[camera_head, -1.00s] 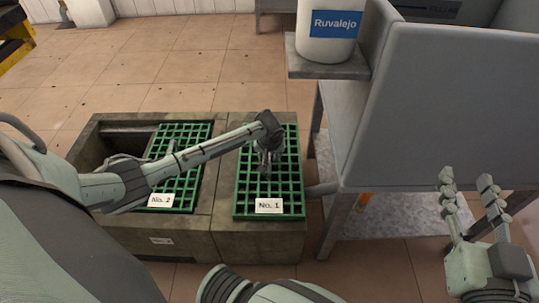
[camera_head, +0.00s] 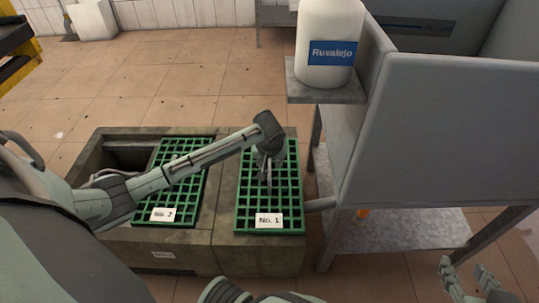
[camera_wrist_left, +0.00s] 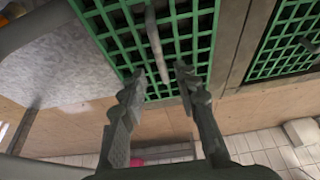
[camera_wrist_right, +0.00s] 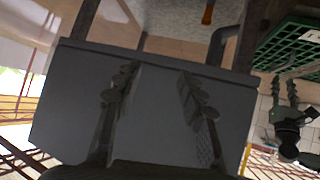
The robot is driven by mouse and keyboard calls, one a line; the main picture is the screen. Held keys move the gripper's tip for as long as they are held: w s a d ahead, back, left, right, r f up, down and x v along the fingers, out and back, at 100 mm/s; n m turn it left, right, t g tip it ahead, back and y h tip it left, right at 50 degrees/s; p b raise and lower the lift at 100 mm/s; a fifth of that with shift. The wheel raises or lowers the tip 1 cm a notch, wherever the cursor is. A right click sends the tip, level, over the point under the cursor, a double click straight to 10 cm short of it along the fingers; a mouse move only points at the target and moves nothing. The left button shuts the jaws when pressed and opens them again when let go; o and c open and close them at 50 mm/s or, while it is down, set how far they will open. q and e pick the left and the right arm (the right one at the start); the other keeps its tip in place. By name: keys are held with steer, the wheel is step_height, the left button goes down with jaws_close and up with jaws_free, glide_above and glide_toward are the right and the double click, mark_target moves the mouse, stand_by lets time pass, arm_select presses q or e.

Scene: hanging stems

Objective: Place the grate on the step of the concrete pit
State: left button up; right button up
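The concrete pit (camera_head: 222,222) has two green grates. Grate No. 1 (camera_head: 272,207) lies over its right part, and grate No. 2 (camera_head: 180,190) lies over its left part, with a dark opening left of it. My left gripper (camera_head: 267,172) is above grate No. 1. In the left wrist view, its fingers (camera_wrist_left: 158,80) are apart, with a grey bar handle (camera_wrist_left: 156,45) of the grate ahead between the tips. My right gripper (camera_head: 466,268) is at the lower right, open and empty, also in the right wrist view (camera_wrist_right: 155,80). The step under the grates is hidden.
A grey metal stand (camera_head: 440,130) is right of the pit, its low shelf (camera_head: 400,225) beside it. A white Ruvalejo container (camera_head: 329,45) sits on its side ledge. A pipe (camera_head: 322,204) joins stand and pit. Tiled floor (camera_head: 170,85) behind the pit is clear.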

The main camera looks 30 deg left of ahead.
arm_select(q)
steer(key=v, duration=0.3)
steer(key=shift+s+d+r+p, duration=0.1)
steer(key=shift+r+p, duration=0.05)
steer(key=shift+p, duration=0.15)
steer(key=s+d+m+t+h, duration=0.25)
steer(key=s+d+m, duration=0.25)
steer(key=s+d, duration=0.45)
steer(key=s+r+m+t, duration=0.2)
steer(key=s+r+m, duration=0.2)
steer(key=s+r, duration=0.3)
step_height(320, 180, up, 3)
steer(key=shift+d+f, duration=0.2)
steer(key=shift+d, duration=0.25)
arm_select(e)
steer(key=s+d+f+g+h, duration=0.1)
steer(key=s+d+f+g, duration=0.1)
steer(key=d, duration=0.1)
steer(key=shift+s+d+f, duration=0.1)
steer(key=shift+s+f, duration=0.3)
arm_select(q)
steer(key=shift+s+t, duration=0.1)
steer(key=shift+t, duration=0.15)
arm_select(e)
steer(key=shift+c, duration=0.7)
